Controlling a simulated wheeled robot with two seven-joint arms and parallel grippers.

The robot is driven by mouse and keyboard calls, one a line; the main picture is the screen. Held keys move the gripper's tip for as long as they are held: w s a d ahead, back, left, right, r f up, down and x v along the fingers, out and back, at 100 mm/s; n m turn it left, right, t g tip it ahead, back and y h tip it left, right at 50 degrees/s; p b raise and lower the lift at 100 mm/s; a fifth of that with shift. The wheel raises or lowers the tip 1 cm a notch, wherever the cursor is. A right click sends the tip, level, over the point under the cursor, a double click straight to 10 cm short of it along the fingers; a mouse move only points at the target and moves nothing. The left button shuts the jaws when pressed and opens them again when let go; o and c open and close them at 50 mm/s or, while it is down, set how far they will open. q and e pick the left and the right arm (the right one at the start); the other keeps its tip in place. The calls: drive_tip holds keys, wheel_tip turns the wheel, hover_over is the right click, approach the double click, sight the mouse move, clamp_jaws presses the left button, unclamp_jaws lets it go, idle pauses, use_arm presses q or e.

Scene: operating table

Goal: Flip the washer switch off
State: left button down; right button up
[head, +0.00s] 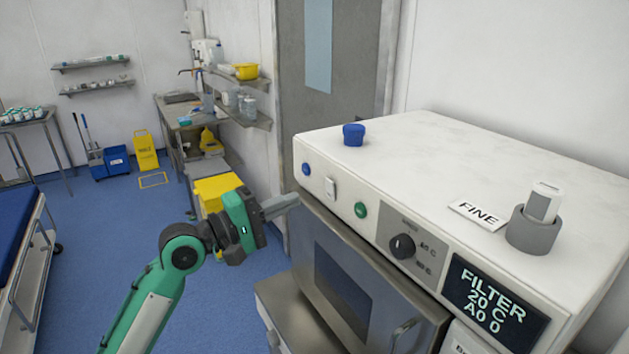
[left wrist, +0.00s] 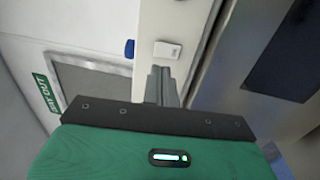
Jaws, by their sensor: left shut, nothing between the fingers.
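The washer (head: 450,165) is a white-topped machine at the right of the head view. Its front panel carries a small white rocker switch (head: 330,187), between a blue button (head: 306,169) and a green button (head: 361,210). The switch also shows in the left wrist view (left wrist: 167,51), just beyond the fingertips. My left gripper (head: 296,200) is shut and empty, its fingers pointing right, close to the panel just left of the switch. A small gap seems to remain, but contact is hard to judge. My right gripper is in neither view.
A round knob (head: 402,246) and a display (head: 493,300) reading "FILTER 20 C A0 0" sit farther right on the panel. On top stand a blue cap (head: 353,134), a "FINE" label (head: 477,213) and a grey cup (head: 533,232). Blue floor lies open at left.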

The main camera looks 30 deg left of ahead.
sight(328, 184)
use_arm(q)
drive_tip(key=p+x, duration=0.2)
drive_tip(key=x, duration=0.3)
drive_tip(key=shift+w+d+r, duration=0.15)
drive_tip(key=shift+w+r, duration=0.05)
drive_tip(key=shift+w, duration=0.05)
drive_tip(key=shift+w+d+f+p, duration=0.1)
drive_tip(key=shift+w+d+p, duration=0.2)
drive_tip(key=shift+w, duration=0.1)
drive_tip(key=shift+w+r+p, duration=0.15)
drive_tip(key=shift+r+p, duration=0.05)
drive_tip(key=shift+p, duration=0.2)
drive_tip(key=shift+f, duration=0.1)
